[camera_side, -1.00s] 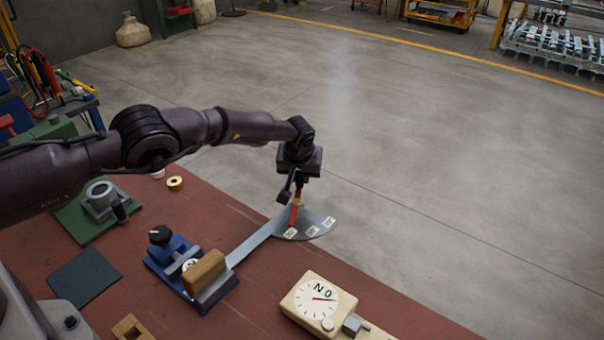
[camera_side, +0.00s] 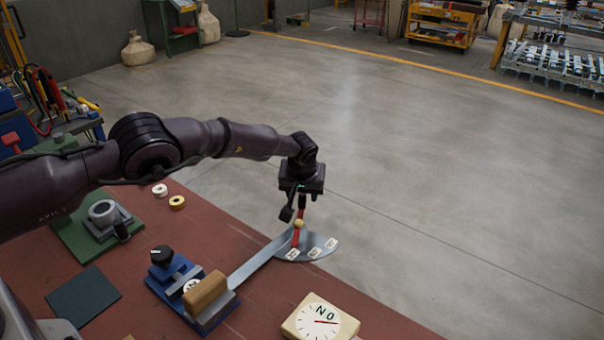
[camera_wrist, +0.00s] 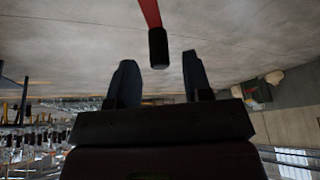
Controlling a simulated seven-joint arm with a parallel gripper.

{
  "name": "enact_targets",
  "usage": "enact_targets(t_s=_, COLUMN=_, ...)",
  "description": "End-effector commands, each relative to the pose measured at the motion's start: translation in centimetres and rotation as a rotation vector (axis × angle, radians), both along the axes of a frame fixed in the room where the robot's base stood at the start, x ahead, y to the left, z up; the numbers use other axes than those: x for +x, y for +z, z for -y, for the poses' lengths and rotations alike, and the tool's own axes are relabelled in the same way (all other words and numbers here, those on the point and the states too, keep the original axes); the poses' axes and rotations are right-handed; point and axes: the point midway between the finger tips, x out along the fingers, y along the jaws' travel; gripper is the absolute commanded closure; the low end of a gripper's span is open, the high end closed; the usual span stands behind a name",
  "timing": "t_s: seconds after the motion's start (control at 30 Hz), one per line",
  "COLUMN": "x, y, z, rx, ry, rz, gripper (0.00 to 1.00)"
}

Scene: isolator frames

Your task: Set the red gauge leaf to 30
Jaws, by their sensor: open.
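The red gauge leaf (camera_side: 296,238) stands over a grey fan-shaped plate (camera_side: 282,251) in the side view. Its lower part is near the leftmost of the white labels on the plate; I cannot read the labels surely. A brass-coloured round piece (camera_side: 299,224) sits on the leaf. My gripper (camera_side: 301,207) is above it, pointing down. In the wrist view, the red leaf (camera_wrist: 149,12) ends in a black tip (camera_wrist: 158,47). My gripper (camera_wrist: 160,66) is open, its fingers on either side of the line of that tip, with gaps visible. Whether the tip is within finger depth is unclear.
A blue clamp (camera_side: 166,287) with a wooden block (camera_side: 205,294) holds the plate's arm. A cream dial box (camera_side: 292,326) stands front right. A green-based fixture (camera_side: 75,235) and two small rings are left. Open floor lies beyond the bench (camera_side: 237,215).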

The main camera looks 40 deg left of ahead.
Motion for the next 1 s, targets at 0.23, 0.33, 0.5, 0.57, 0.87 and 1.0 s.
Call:
enact_targets(t_s=0.23, x=-1.6, y=4.9, z=1.3, rx=-0.002, ry=-0.002, rz=0.004, gripper=0.54)
enact_targets(t_s=0.33, x=-2.3, y=6.8, z=1.8, rx=-0.003, ry=-0.001, rz=0.004, gripper=0.54)
enact_targets(t_s=0.5, x=-3.2, y=9.2, z=2.3, rx=-0.001, ry=0.0, rz=0.0, gripper=0.54)
enact_targets(t_s=0.57, x=-3.4, y=9.7, z=2.4, rx=-0.001, ry=0.0, rz=0.0, gripper=0.54)
enact_targets(t_s=0.87, x=-3.7, y=10.3, z=2.5, rx=0.0, ry=0.0, rz=-0.001, gripper=0.54)
enact_targets(t_s=1.0, x=-3.7, y=10.3, z=2.5, rx=0.0, ry=0.0, rz=-0.001, gripper=0.54)
